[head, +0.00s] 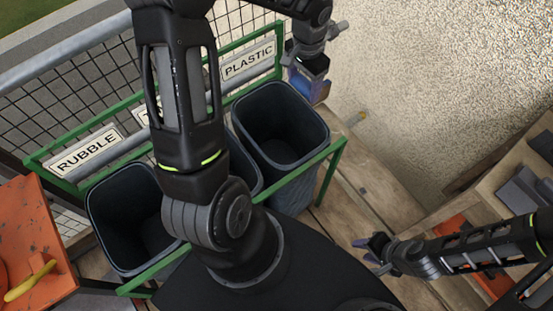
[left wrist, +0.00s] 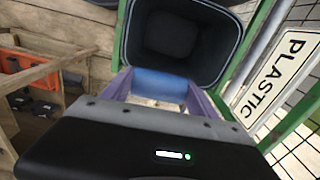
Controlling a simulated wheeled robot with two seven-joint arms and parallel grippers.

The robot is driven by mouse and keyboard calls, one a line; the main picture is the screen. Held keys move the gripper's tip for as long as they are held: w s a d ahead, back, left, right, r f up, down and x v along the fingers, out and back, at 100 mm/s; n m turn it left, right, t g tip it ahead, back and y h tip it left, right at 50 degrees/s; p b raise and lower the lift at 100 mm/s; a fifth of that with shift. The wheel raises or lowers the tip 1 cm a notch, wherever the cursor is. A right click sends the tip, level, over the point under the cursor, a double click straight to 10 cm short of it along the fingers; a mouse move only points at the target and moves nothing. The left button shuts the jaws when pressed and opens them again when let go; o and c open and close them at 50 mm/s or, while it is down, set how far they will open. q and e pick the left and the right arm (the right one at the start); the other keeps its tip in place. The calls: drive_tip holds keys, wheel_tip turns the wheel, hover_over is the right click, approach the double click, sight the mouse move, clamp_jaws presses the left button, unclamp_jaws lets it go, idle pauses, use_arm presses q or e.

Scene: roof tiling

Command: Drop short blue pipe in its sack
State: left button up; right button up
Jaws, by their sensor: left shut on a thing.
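The short blue pipe (left wrist: 160,83) is between the fingers of my left gripper (left wrist: 158,100) in the left wrist view. In the head view my left gripper (head: 308,88) hangs by the right rim of the dark sack under the PLASTIC sign (head: 249,66). The pipe is hard to tell from the bluish fingers there. The PLASTIC sack (head: 282,108) is open; its mouth also shows beyond the pipe in the left wrist view (left wrist: 182,35), and I see nothing inside. My right gripper (head: 367,253) is low at the right, with its fingers apart and nothing between them.
A green frame (head: 334,160) holds the sacks. A RUBBLE sack (head: 125,215) stands at left; a middle sack is mostly hidden behind my arm. An orange surface (head: 40,235) is at far left. A rough wall (head: 430,80) rises beyond the planks.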

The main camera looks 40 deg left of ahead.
use_arm(q)
drive_tip(key=s+a+r+m, duration=0.2)
drive_tip(key=s+a+r, duration=0.2)
drive_tip(key=a+r, duration=0.3)
drive_tip(key=shift+a+m, duration=0.3)
wheel_tip(320, 180, down, 6)
drive_tip(key=b, duration=0.4)
drive_tip(key=shift+b, duration=0.35)
drive_tip(key=o, duration=1.4)
drive_tip(key=shift+r, duration=0.1)
